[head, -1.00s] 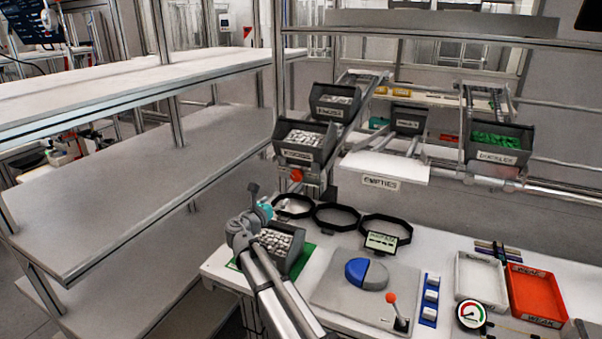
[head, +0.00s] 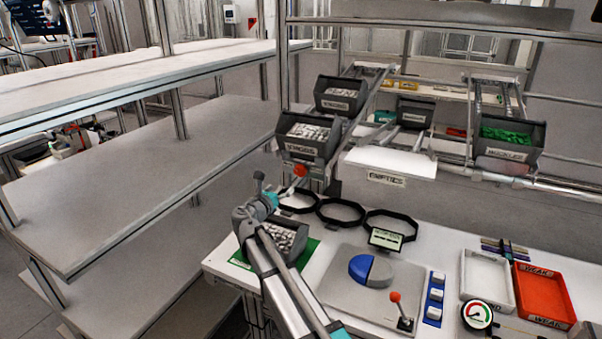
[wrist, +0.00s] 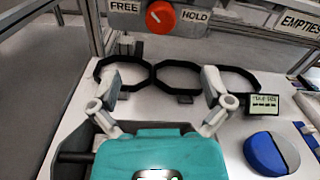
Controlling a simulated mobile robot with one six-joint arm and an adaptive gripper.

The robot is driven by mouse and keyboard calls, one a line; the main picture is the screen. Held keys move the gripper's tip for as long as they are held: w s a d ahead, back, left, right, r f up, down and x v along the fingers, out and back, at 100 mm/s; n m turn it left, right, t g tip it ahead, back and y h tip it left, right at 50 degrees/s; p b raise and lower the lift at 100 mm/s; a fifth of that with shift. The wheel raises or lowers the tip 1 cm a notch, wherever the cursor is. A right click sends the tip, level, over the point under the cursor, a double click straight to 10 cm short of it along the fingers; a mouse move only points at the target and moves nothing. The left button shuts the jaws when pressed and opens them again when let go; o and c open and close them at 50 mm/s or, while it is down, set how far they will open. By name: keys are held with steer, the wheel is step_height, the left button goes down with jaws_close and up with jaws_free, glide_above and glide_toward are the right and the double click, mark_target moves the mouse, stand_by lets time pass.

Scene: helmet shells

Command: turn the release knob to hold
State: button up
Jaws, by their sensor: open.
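The red release knob (wrist: 160,17) is at the top of the wrist view, on a grey plate between the labels FREE, on its left, and HOLD, on its right. A pale mark on its face seems to lie toward the FREE side. In the head view the knob (head: 300,170) shows below the front grey bin. My gripper (wrist: 162,82) has a teal body and two grey fingers spread wide with nothing between them. The knob lies beyond the fingertips, apart from them in the wrist view. In the head view my gripper (head: 280,182) is just left of and below the knob.
Black rings (head: 341,213) stand on the white bench below the knob. A bin of pale parts (head: 286,238) sits under my arm. Grey bins (head: 308,132) hang above. A blue-and-grey disc (head: 371,271) and a red-tipped lever (head: 396,297) are to the right.

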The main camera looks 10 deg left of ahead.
mark_target(299, 172)
steer(key=x, duration=1.2)
steer(key=shift+w+d, duration=0.15)
steer(key=shift+w, duration=0.15)
steer(key=shift+r, duration=0.1)
steer(key=c, duration=1.1)
